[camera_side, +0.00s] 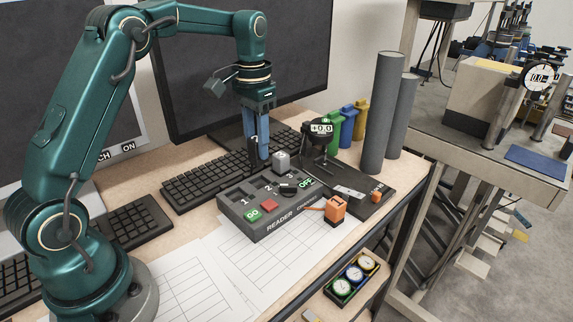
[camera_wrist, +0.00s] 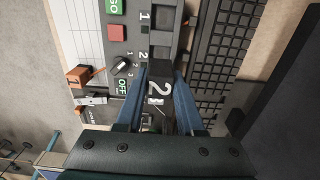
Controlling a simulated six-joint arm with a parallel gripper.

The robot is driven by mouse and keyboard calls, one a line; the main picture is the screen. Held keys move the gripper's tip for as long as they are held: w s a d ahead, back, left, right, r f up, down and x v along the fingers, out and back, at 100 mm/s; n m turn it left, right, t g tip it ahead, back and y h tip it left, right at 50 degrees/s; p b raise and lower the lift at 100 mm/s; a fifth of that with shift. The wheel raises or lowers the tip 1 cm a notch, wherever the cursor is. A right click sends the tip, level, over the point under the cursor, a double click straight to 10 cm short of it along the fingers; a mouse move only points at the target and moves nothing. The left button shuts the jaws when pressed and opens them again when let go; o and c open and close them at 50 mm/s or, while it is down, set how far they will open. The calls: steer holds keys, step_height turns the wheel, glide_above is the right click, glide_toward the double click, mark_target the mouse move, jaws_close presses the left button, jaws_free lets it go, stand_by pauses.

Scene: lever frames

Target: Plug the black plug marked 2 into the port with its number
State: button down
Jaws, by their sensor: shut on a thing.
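My gripper (camera_wrist: 161,76) is shut on the black plug (camera_wrist: 160,68), which carries a large white 2 (camera_wrist: 158,89). In the side view my gripper (camera_side: 259,163) points down at the back of the dark reader box (camera_side: 262,226), near its ports 2 and 3. The plug is hard to make out there among the dark fingertips. Ports 1, 2 and 3 run along the box; port 1 (camera_wrist: 160,22) is open in the wrist view. The plug and fingers hide the ports below them, so I cannot tell the plug's height over the box.
On the box are a green GO label (camera_side: 253,215), a red button (camera_side: 269,205), a dial (camera_side: 288,190) and a light grey block (camera_side: 281,160). A gauge (camera_side: 321,129), orange block (camera_side: 335,207) and grey cylinders (camera_side: 383,115) stand to the right. A keyboard (camera_side: 210,180) lies behind.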

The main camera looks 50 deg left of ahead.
mark_target(258, 162)
steer(key=shift+f, duration=2.35)
steer(key=shift+f, duration=0.85)
stand_by(0.8)
steer(key=shift+c, duration=2.2)
jaws_free()
steer(key=shift+o, duration=0.3)
steer(key=o, duration=0.3)
steer(key=shift+o, duration=0.2)
steer(key=shift+r, duration=0.1)
steer(key=shift+r, duration=3.4)
